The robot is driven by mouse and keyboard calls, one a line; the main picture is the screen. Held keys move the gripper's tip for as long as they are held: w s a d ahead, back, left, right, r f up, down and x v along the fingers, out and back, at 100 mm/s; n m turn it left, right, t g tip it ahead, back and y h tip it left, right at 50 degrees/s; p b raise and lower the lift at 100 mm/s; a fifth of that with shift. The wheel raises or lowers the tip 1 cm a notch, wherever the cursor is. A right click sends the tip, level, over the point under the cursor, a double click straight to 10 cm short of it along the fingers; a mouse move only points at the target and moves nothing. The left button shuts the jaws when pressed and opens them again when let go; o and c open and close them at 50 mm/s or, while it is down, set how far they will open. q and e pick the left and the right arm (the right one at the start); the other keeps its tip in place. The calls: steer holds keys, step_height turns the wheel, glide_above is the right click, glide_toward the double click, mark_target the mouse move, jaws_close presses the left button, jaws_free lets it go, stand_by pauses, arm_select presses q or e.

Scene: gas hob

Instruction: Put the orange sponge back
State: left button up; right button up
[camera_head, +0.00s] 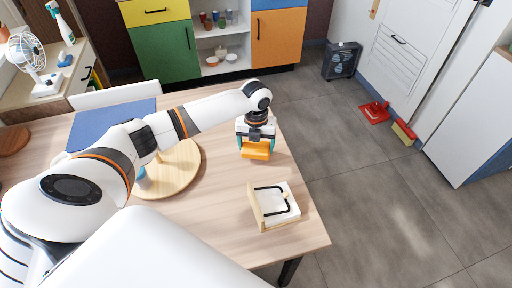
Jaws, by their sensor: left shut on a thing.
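The orange sponge (257,150) is in my left gripper (256,141), which comes in from the left and points down near the table's far right edge. The gripper is shut on the sponge. I cannot tell whether the sponge touches the wooden table (219,211) or is just above it. My left arm hides part of the table. My right gripper is not in the picture.
A napkin holder (284,206) stands on the table nearer me, right of the sponge. A round wooden board (181,177) lies left of the gripper, partly behind my arm. A blue mat (97,126) lies at the far left. Bare table lies between board and holder.

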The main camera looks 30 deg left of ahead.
mark_target(256, 146)
arm_select(q)
steer(key=shift+f, duration=0.95)
steer(key=shift+f, duration=0.2)
steer(key=o, duration=0.9)
step_height(256, 146, up, 12)
steer(key=shift+r, duration=0.25)
steer(key=shift+f, duration=0.1)
